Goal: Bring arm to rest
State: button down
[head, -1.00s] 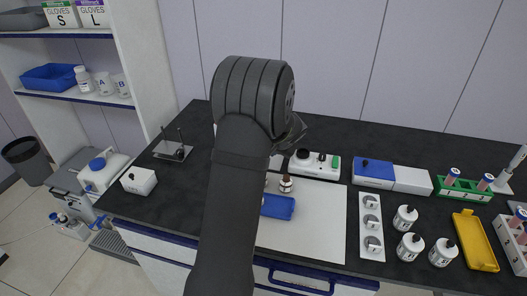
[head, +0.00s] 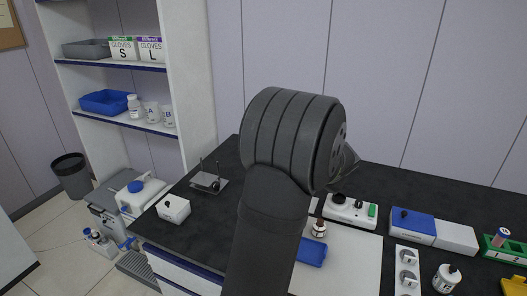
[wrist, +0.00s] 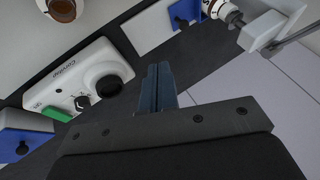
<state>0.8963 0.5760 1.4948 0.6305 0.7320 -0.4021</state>
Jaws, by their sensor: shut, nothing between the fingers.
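My arm rises from the bottom of the head view and hides part of the bench behind it. My gripper (wrist: 158,82) is shut and empty in the wrist view, its two dark fingers together. In the head view only a dark edge of it shows at the right of my wrist, above the bench. In the wrist view the fingers are beside a white device (wrist: 108,57) with a black knob and a green switch, apart from it as far as I can tell. The same device (head: 349,212) shows in the head view.
A blue tray (head: 312,251) and a brown vial (head: 319,229) are on the white mat (head: 345,262). A blue-and-white box (head: 412,225) is to the right. A white box (head: 173,209) and a small stand (head: 209,183) are on the left. Dark bench between them is clear.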

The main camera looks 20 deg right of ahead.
jog(key=x, duration=0.8)
jog(key=shift+w+f, duration=0.1)
jog(key=shift+f, duration=0.15)
jog(key=w, duration=0.1)
jog(key=w+a+f, duration=0.1)
jog(key=shift+w+a+f, duration=0.15)
jog(key=shift+w, duration=0.15)
jog(key=shift+w+a+f, duration=0.1)
jog(key=shift+w+a, duration=0.2)
jog(key=shift+w, duration=0.1)
